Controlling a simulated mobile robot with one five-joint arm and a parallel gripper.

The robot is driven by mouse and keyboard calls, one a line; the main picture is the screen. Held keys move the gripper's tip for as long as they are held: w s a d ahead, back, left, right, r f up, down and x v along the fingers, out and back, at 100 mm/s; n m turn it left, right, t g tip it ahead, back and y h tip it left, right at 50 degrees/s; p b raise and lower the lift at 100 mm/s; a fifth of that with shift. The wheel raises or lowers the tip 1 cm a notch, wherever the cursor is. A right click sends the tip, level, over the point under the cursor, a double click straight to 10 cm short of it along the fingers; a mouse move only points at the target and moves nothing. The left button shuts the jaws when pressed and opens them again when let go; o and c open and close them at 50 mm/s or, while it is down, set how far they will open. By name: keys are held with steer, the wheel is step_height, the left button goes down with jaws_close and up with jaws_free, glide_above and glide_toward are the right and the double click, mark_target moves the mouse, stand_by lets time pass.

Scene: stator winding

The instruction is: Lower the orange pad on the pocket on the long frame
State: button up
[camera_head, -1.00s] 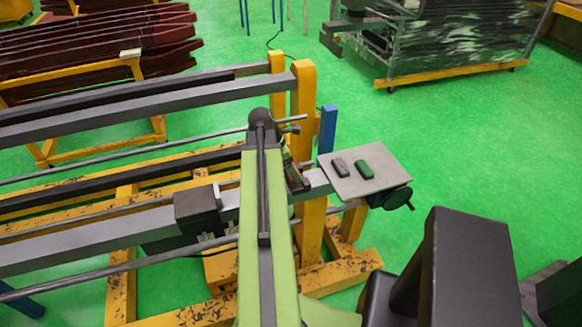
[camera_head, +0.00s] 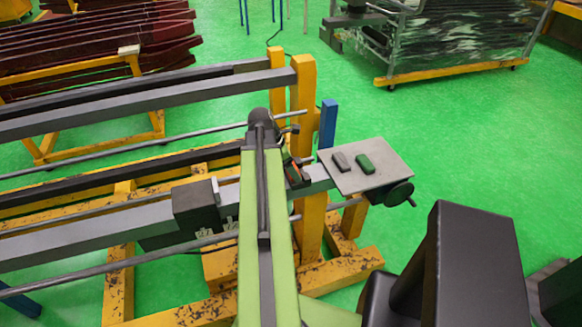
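The long frame (camera_head: 60,242) runs from the left as grey beams on yellow supports, to a yellow post (camera_head: 303,95) near the middle. My green arm reaches over it. My gripper (camera_head: 296,174) is a small dark shape low beside the arm, at the beam near the post. A thin orange-red sliver shows at the gripper; I cannot tell whether it is the orange pad. The arm hides much of this spot. I cannot make out the pocket or whether the fingers are open or shut.
A grey plate (camera_head: 385,178) with a grey block (camera_head: 340,162) and a green block (camera_head: 365,163) sits just right of the gripper. A dark box (camera_head: 195,208) is on the beam to the left. A wheeled rack (camera_head: 450,70) stands behind.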

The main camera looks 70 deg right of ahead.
steer(key=shift+a+f, duration=0.2)
steer(key=shift+f, duration=0.05)
steer(key=shift+s+a+f+b, duration=0.1)
steer(key=shift+a+f+b, duration=0.05)
steer(key=shift+b, duration=0.15)
steer(key=o, duration=1.3)
steer(key=shift+a+f, duration=0.1)
steer(key=shift+c, duration=0.2)
steer(key=shift+d+r+p, duration=0.2)
steer(key=shift+r+p, duration=0.4)
steer(key=shift+o, duration=0.2)
steer(key=r+p, duration=0.4)
steer(key=shift+d+r, duration=0.15)
steer(key=shift+d, duration=0.1)
step_height(320, 180, up, 4)
steer(key=p, duration=0.4)
